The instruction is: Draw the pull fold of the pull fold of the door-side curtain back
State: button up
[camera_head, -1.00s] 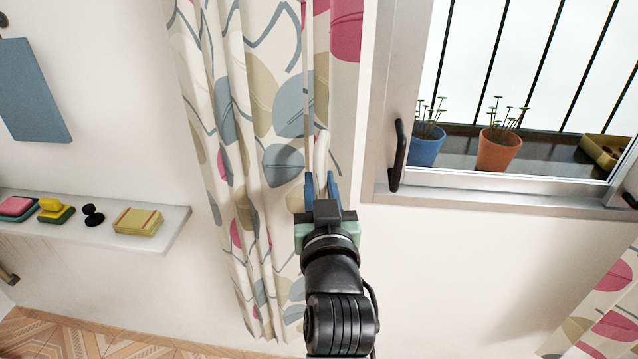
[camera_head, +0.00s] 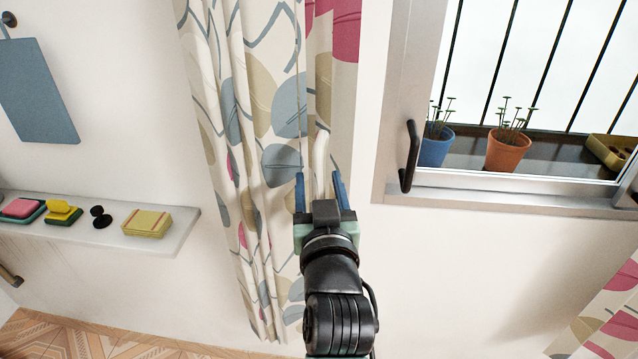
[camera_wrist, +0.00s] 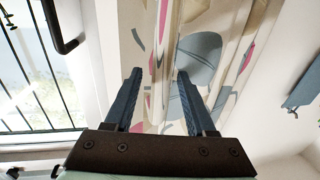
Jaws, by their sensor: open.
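The door-side curtain (camera_head: 262,100) hangs left of the window, cream with grey, tan and magenta leaf shapes. Its pull fold (camera_head: 321,152) is a pale, narrow upright ridge near the curtain's right edge. My gripper (camera_head: 319,180) is open in front of the curtain, with one blue finger on each side of the fold's lower end. In the wrist view the fold (camera_wrist: 164,50) runs down between the two open fingers (camera_wrist: 158,76). I cannot tell whether either finger touches the cloth.
A window with a black handle (camera_head: 410,158) is at the right, with a blue pot (camera_head: 435,150) and an orange pot (camera_head: 506,153) behind it. A white shelf (camera_head: 180,238) with several small items is at the left. Another patterned curtain (camera_head: 610,320) hangs at lower right.

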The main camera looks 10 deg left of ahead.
jog(key=s+d+b, duration=0.2)
jog(key=s, duration=1)
jog(key=shift+s+d, duration=0.3)
jog(key=shift+s, duration=0.05)
